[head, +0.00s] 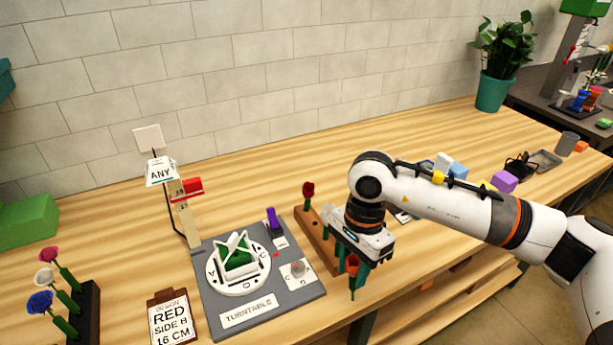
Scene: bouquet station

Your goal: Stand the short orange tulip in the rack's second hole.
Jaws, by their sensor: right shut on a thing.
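The short orange tulip (352,263) is in my right gripper (356,269). Its orange head is up and its short green stem points down, in front of the table's front edge in the picture. My right gripper is shut on it. The brown wooden rack (313,232) lies just left of the gripper, with a dark red tulip (308,190) standing at its far end. My right gripper and wrist hide much of the rack's near right part, so I cannot tell which holes are free there. My left gripper is not in view.
A grey turntable station (218,294) with a white round plate stands left of the rack. A sign card (170,319) reads RED, SIDE B, 16 CM. A dark rack (86,305) with several flowers is at far left. Blocks, including a purple one (504,181), lie at right.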

